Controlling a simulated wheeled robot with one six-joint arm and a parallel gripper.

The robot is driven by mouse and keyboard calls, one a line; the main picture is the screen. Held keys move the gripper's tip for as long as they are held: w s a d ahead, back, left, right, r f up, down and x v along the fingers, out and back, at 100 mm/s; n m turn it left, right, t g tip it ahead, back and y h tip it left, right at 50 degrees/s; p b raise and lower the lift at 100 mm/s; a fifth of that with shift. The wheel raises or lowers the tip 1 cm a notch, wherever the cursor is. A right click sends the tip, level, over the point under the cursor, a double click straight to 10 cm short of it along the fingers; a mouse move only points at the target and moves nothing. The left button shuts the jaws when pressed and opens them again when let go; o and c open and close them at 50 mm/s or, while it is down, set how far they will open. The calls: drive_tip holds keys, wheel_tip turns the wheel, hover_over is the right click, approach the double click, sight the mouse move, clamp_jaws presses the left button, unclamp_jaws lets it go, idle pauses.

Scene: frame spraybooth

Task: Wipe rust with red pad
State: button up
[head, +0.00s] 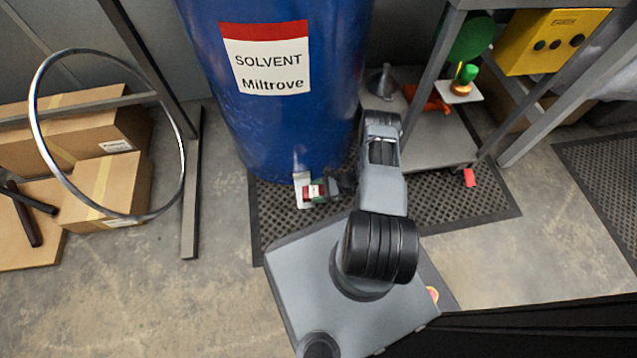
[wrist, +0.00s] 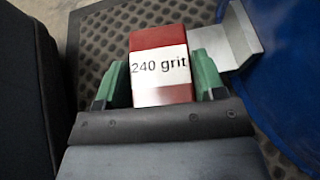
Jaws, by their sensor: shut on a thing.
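A red pad (wrist: 160,65) with a white "240 grit" label sits between the green fingers of my gripper (wrist: 160,85) in the wrist view. The fingers are shut on its two sides. In the head view the pad (head: 314,191) is small, low in front of the blue drum, and my gripper (head: 318,190) reaches it from the right. A pale metal bracket or tray (head: 302,188) is right beside the pad, and it also shows in the wrist view (wrist: 240,40). I cannot make out any rust in either view.
A blue solvent drum (head: 275,120) stands behind the pad on a black perforated mat (head: 450,215). A grey metal stand (head: 440,150) with tools is at the right. Cardboard boxes (head: 75,135) and a large metal ring (head: 40,130) are at the left. The concrete floor front left is clear.

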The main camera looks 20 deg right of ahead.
drive_tip(key=shift+r+p, duration=1.95)
drive_tip(key=shift+r, duration=1.1)
